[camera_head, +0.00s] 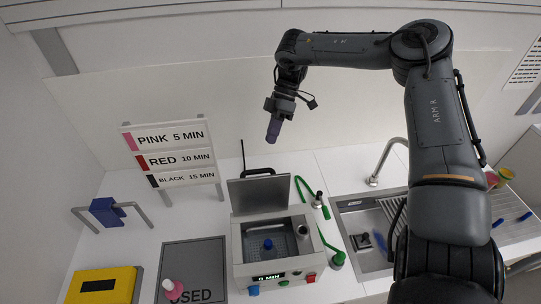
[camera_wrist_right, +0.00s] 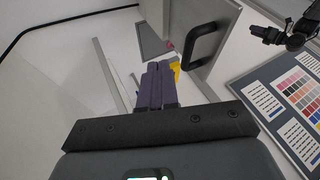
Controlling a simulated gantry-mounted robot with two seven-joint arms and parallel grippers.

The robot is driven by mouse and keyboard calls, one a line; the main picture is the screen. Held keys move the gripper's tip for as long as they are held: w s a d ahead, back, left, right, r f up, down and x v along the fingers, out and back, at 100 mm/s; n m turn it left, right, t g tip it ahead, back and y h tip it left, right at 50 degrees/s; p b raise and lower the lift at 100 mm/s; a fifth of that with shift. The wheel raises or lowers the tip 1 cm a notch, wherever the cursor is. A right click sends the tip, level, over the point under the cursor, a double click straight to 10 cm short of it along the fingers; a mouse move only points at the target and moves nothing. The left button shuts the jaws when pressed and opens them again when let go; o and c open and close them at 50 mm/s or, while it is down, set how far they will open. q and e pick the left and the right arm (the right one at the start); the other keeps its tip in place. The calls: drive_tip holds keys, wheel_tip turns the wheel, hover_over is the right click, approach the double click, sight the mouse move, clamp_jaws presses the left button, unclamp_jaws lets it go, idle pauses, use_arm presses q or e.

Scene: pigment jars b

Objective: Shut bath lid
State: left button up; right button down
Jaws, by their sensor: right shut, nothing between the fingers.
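The bath (camera_head: 240,262) is a light grey box with a display reading "0 MIN". Its grey lid (camera_head: 258,196) stands raised at the back, so the bath is open. The lid's black handle (camera_head: 257,171) is at its top edge; lid (camera_wrist_right: 228,32) and handle (camera_wrist_right: 205,45) also show in the right wrist view. A blue-capped jar (camera_head: 268,244) stands inside the bath. My right gripper (camera_head: 272,133) has purple fingers, shut and empty, in the air above and behind the lid. Its fingers (camera_wrist_right: 158,82) appear left of the handle in the wrist view, apart from it.
Green pipes (camera_head: 326,238) stand right of the bath, beside a sink (camera_head: 362,222). A grey mat (camera_head: 192,258) with a pink-capped jar (camera_head: 172,287) and a yellow box (camera_head: 104,284) lie left. A sign (camera_head: 172,153) stands behind. Air above the bath is clear.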

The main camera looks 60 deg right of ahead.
drive_tip(key=s+a+f+p, duration=0.2)
drive_tip(key=a+f, duration=0.1)
drive_tip(key=a, duration=0.2)
drive_tip(key=shift+a+f+p, duration=0.2)
drive_tip(key=shift+f+p, duration=0.1)
drive_tip(key=shift+p, duration=0.05)
drive_tip(key=shift+a+r, duration=0.1)
idle(0.3)
